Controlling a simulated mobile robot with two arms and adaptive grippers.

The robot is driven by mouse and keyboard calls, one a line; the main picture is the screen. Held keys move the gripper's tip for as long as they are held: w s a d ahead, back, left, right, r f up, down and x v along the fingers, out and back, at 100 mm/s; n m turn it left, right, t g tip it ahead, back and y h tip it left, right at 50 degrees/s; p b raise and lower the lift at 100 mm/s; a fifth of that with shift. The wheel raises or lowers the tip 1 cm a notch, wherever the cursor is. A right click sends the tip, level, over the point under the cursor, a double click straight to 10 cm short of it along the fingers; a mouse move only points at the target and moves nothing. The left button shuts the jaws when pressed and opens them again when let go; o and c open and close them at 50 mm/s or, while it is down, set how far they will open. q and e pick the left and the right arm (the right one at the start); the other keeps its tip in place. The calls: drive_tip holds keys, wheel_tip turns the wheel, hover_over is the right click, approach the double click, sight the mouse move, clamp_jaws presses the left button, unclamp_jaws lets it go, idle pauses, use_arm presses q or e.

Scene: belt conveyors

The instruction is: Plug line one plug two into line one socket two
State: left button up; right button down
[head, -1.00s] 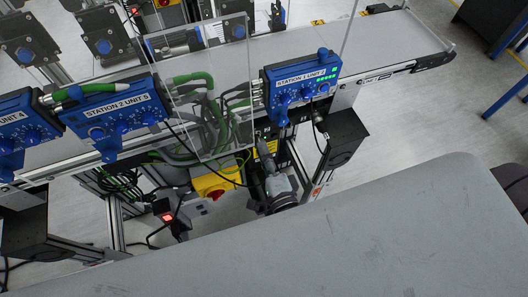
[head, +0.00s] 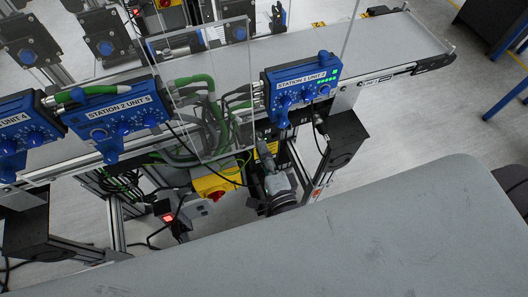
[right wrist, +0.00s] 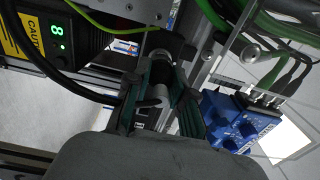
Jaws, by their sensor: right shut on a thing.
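My right gripper (head: 266,162) is below the front side of the conveyor, under the blue box (head: 303,87) labelled Station 1. In the right wrist view my right gripper (right wrist: 158,90) is shut on a small grey and dark plug (right wrist: 154,94), mostly hidden between the fingers. No line or plug number can be read on it. A dark round part shows just beyond the fingertips; I cannot tell whether the plug touches it. The socket cannot be made out. My left gripper is not in view.
A black box with a green digit display (right wrist: 58,38) and a caution label is left of the gripper in the wrist view. A blue unit (right wrist: 238,122) is at right. A yellow box with red switch (head: 213,187) and cables hang nearby. The conveyor belt (head: 385,45) is clear.

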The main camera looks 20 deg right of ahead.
drive_tip(key=shift+w, duration=0.2)
drive_tip(key=c, duration=0.9)
unclamp_jaws()
